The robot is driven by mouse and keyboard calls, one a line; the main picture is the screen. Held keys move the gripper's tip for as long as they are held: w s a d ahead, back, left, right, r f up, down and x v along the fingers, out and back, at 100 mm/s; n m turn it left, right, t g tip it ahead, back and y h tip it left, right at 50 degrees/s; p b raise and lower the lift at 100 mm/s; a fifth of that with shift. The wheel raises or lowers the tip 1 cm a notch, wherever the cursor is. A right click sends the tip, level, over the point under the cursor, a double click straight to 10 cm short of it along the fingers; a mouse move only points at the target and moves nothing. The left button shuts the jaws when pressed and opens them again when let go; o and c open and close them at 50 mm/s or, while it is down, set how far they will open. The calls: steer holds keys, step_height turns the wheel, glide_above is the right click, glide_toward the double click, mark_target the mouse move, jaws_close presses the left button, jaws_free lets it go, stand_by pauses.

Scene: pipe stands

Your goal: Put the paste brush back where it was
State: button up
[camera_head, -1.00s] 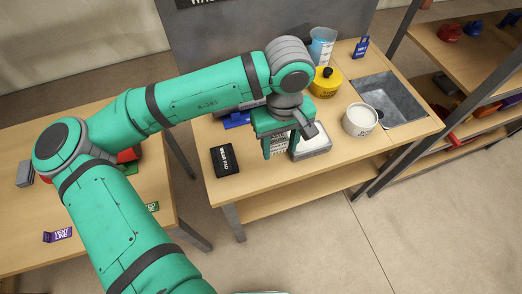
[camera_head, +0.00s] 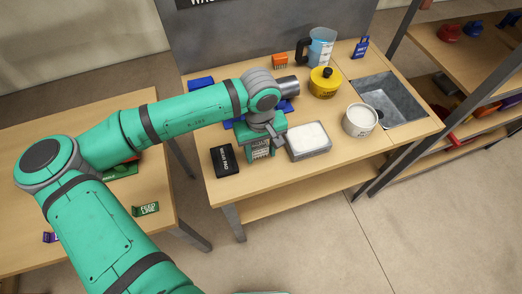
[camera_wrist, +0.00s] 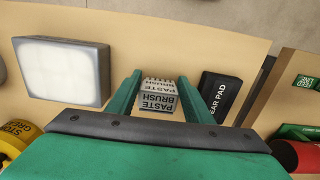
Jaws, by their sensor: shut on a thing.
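The paste brush (camera_wrist: 158,102) is a small grey block with "PASTE BRUSH" lettering and bristles on its far edge. My gripper (camera_wrist: 160,80) is shut on it, one green finger on each side. In the head view my gripper (camera_head: 262,147) is over the front of the wooden bench, between the black wear pad and the white-topped tray. The brush (camera_head: 259,154) shows there between the fingers, partly covered. I cannot tell whether it touches the bench top.
The black wear pad (camera_head: 224,160) lies close on the left. The grey tray with a white top (camera_head: 309,141) is close on the right.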

steer(key=o, duration=1.3)
steer(key=shift+f, duration=0.1)
steer(key=shift+c, duration=0.2)
step_height(320, 180, up, 12)
